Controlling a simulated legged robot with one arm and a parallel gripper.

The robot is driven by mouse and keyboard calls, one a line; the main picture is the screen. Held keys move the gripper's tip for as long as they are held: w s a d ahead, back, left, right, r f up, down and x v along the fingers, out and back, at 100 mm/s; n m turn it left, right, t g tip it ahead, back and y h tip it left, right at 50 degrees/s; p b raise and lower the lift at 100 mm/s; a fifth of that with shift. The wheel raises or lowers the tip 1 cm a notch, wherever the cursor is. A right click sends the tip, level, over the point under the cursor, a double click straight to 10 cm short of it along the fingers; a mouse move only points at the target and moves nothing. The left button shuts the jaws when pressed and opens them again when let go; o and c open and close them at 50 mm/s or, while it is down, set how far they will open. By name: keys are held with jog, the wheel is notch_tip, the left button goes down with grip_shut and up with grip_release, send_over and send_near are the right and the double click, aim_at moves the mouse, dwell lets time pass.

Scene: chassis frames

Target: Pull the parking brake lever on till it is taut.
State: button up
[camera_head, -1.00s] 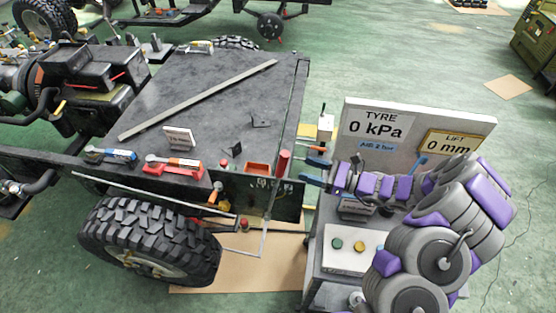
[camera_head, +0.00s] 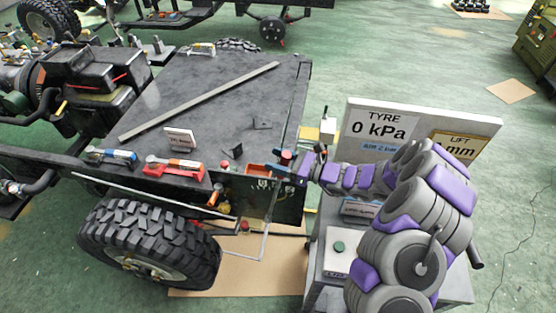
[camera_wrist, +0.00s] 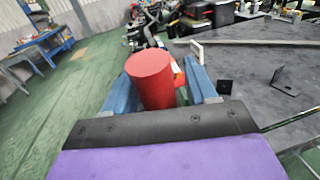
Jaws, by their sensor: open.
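The red cylindrical grip (camera_wrist: 152,80), which looks like the parking brake lever's handle, stands upright and fills the middle of the wrist view. My gripper (camera_wrist: 162,90) is open, with one blue finger on each side of the grip. I cannot tell whether either finger touches it. In the head view my gripper (camera_head: 284,167) hides most of the grip, and the lever's lower part is hidden.
A grey cart (camera_head: 323,280) with a sign board (camera_head: 365,112) reading TYRE 0 kPa stands right of the chassis, under my arm. Red (camera_head: 173,168) and blue (camera_head: 110,155) tools lie on the deck's near edge. A large tyre (camera_head: 150,240) is at the front left.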

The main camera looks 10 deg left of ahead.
grip_shut()
dwell(0.3)
jog(key=shift+h, duration=0.7)
jog(key=a, duration=0.4)
jog(key=shift+s+a+r, duration=0.1)
jog(key=shift+a, duration=0.2)
grip_release()
jog(key=s+d+r+p, duration=0.2)
jog(key=d+p, duration=0.1)
jog(key=d, duration=1.4)
jog(key=shift+s, duration=0.15)
